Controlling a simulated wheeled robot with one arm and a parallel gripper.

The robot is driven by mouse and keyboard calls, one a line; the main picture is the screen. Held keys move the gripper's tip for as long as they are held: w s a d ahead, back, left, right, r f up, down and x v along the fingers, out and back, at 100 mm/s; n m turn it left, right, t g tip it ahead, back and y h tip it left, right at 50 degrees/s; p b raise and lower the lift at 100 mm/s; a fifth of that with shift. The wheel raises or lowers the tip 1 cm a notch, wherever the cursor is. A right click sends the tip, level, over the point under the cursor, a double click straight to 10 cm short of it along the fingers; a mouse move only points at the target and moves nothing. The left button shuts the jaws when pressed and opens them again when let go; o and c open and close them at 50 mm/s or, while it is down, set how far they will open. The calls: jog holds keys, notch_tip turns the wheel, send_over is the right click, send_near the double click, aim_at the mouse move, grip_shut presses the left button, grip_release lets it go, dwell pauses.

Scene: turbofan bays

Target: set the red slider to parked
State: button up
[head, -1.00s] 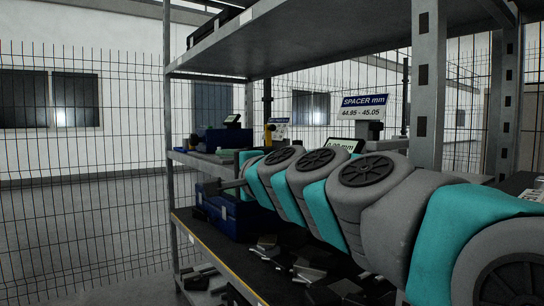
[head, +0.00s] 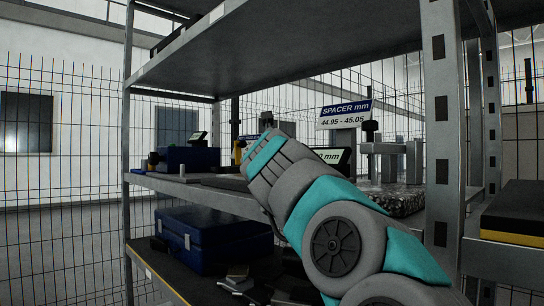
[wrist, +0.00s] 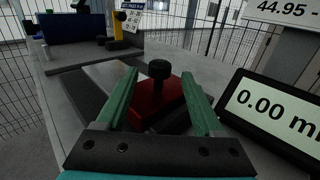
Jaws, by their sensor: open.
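The red slider (wrist: 155,101) shows in the wrist view as a red block with a round black knob (wrist: 159,69) on top. It sits on a flat grey and dark strip (wrist: 112,76) on the shelf. My gripper (wrist: 160,77) is open, with one green finger on each side of the red block and knob. Gaps show between the fingers and the knob; I cannot tell whether they touch the block. In the head view my arm hides the slider and the gripper. No parked mark is readable.
A display reading 0.00 mm (wrist: 270,110) stands close to the right finger. A spacer sign (head: 345,114) reads 44.95 - 45.05. Blue cases stand on the middle shelf (head: 188,159) and lower shelf (head: 215,238). The upper shelf (head: 300,50) overhangs; a post (head: 440,130) stands right.

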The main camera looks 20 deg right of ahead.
jog(key=shift+p+x, duration=0.45)
jog(key=shift+x, duration=1.8)
grip_shut()
